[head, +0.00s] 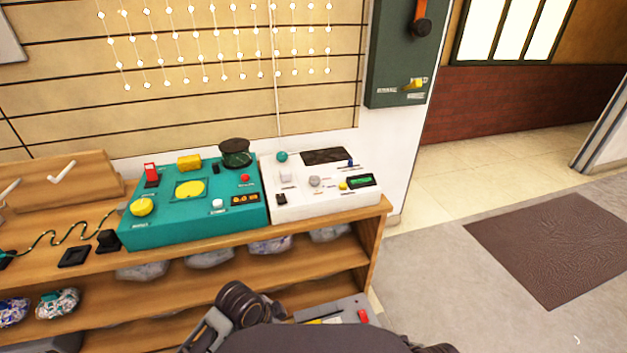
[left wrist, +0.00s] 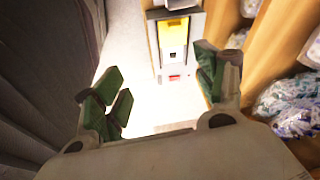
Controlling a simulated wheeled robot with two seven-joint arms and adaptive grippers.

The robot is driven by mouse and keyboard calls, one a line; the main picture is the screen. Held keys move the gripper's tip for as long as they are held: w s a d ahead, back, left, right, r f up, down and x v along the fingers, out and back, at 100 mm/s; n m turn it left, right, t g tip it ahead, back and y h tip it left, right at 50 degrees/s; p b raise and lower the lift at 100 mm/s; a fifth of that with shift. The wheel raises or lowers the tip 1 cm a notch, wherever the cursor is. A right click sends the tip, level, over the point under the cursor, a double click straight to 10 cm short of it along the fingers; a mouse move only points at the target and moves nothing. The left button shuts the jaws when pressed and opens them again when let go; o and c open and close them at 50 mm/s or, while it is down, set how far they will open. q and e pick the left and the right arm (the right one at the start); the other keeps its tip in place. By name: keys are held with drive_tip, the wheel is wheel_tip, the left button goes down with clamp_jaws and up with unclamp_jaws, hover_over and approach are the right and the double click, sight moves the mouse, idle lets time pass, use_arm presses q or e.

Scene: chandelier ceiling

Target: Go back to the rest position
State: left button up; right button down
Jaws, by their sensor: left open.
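My left gripper (left wrist: 158,92) is open in the left wrist view, its green-padded fingers spread wide with nothing between them. Beyond the fingers lie the pale floor and a grey box with a yellow panel (left wrist: 174,40). In the head view my left arm shows at the bottom centre, close to the front of the shelf unit, and its fingers are hidden. My right gripper is not in either view.
A teal control box (head: 160,233) and a white control box (head: 320,205) stand on the wooden shelf unit (head: 362,222). Bagged items lie on its lower shelves. A green wall box (head: 390,75) hangs behind. Open floor with a brown mat (head: 555,245) lies right.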

use_arm(q)
drive_tip(key=s+a+r+n+y, duration=0.1)
drive_tip(key=s+a+n, duration=0.2)
drive_tip(key=a+n, duration=0.2)
drive_tip(key=s+a+r+n+t+y+p, duration=0.1)
drive_tip(key=s+a+n, duration=0.3)
drive_tip(key=a, duration=0.4)
drive_tip(key=shift+a+r+n+y, duration=0.4)
drive_tip(key=shift+r+n+y, duration=0.1)
drive_tip(key=shift+r+n, duration=0.25)
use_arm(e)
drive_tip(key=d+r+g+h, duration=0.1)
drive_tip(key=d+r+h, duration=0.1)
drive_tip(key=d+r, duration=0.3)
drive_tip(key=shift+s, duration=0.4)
use_arm(q)
drive_tip(key=shift+w+f+p, duration=0.15)
drive_tip(key=shift+f+p, duration=0.15)
drive_tip(key=shift+p, duration=0.3)
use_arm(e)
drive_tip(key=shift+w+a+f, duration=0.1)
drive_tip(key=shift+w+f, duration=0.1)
